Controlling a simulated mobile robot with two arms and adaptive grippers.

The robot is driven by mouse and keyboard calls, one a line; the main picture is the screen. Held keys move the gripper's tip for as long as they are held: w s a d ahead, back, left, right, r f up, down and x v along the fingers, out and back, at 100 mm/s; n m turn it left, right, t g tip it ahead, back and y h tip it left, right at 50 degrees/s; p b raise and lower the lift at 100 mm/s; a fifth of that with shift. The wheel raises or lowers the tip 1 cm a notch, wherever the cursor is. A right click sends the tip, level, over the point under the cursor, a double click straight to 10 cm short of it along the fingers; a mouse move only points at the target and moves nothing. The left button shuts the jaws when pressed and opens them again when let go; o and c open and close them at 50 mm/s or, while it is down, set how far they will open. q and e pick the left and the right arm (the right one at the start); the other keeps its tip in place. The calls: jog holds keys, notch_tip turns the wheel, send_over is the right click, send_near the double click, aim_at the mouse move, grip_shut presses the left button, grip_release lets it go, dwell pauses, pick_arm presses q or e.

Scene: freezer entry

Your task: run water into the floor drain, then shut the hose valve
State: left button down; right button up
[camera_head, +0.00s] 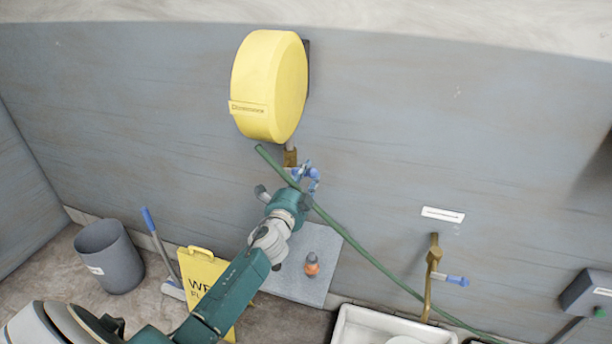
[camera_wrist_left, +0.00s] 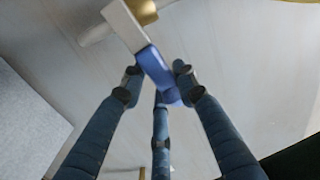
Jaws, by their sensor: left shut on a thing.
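A yellow hose reel (camera_head: 272,85) hangs on the wall. Below it is a brass valve (camera_head: 290,157), which also shows at the top of the left wrist view (camera_wrist_left: 145,10). My left gripper (camera_head: 308,178) is just under the reel. In the left wrist view its fingers (camera_wrist_left: 157,88) are closed around the blue valve handle (camera_wrist_left: 155,66), which joins a pale bar. A green hose (camera_head: 350,238) slants from below the reel, past my left gripper, to the lower right. I cannot make out a floor drain. My right gripper is not in view.
A second brass tap (camera_head: 433,262) with a blue lever (camera_head: 457,281) is on the wall above a white basin (camera_head: 345,329). A grey bin (camera_head: 110,258), a yellow wet-floor sign (camera_head: 197,277) and a blue-handled tool (camera_head: 158,243) stand at the left. An orange-and-grey item (camera_head: 312,266) is before a grey panel (camera_head: 325,250).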

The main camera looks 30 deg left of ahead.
pick_arm(q)
jog(key=shift+s+a+f+m+b, duration=0.1)
jog(key=shift+f+m+b, duration=0.3)
jog(key=shift+f+m, duration=0.5)
jog(key=shift+f, duration=0.1)
jog(key=c, duration=1.3)
grip_release()
jog(key=shift+a, duration=0.1)
jog(key=shift+c, duration=0.2)
jog(key=v, duration=1.2)
jog(key=shift+r, duration=0.25)
